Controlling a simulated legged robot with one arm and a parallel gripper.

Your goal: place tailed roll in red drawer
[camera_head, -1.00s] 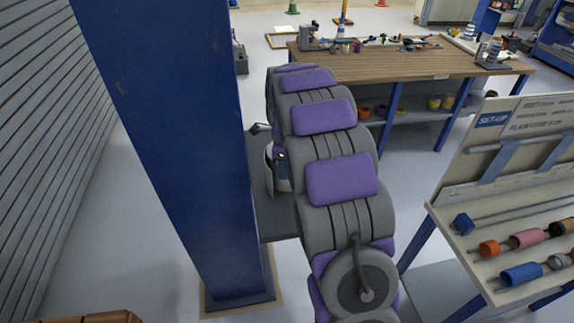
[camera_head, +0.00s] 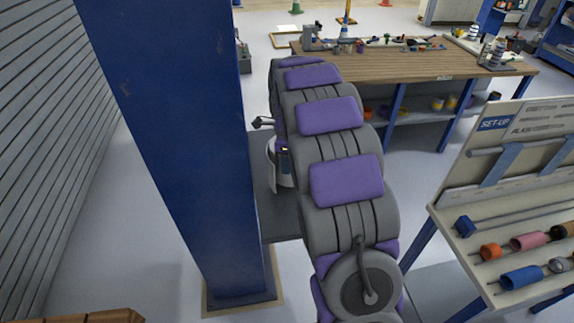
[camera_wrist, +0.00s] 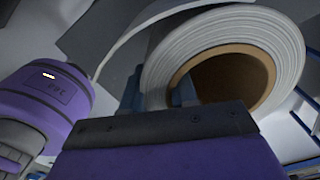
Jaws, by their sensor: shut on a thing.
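The tailed roll (camera_wrist: 285,42) fills the upper right of the wrist view. My gripper (camera_wrist: 158,92) is shut on the roll's wall. One dark blue finger is inside the core and the other is outside it. In the head view my arm hides the gripper and most of what it holds. No red drawer shows in either view.
A thick blue column (camera_head: 185,130) stands close on the left of my arm. A wooden-topped workbench (camera_head: 410,66) is behind. A slanted set-up rack (camera_head: 510,170) with coloured rollers (camera_head: 528,241) stands at the right. Open floor lies between column and slatted wall.

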